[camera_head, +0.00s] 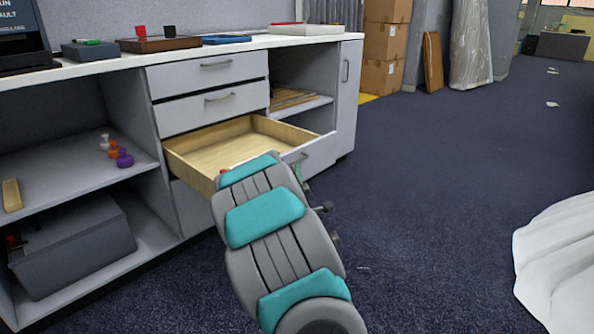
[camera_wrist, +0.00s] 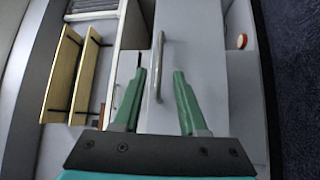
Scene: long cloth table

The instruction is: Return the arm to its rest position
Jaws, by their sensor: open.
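My arm (camera_head: 265,220), grey with teal pads, reaches forward from the bottom of the head view to an open wooden drawer (camera_head: 210,155). The arm hides part of the drawer front, and my gripper is mostly hidden there. In the wrist view my gripper (camera_wrist: 159,72) is open, with two green fingers apart and nothing clamped between them. A metal handle (camera_wrist: 159,55) on a pale grey front appears between and beyond the fingertips. I cannot tell whether the fingers touch it.
The grey cabinet (camera_head: 345,95) has shut drawers above the open one and shelves at the left. Small coloured objects (camera_head: 116,152) stand on a left shelf. Blue carpet (camera_head: 430,200) lies clear to the right, with white cloth (camera_head: 560,262) at the right edge.

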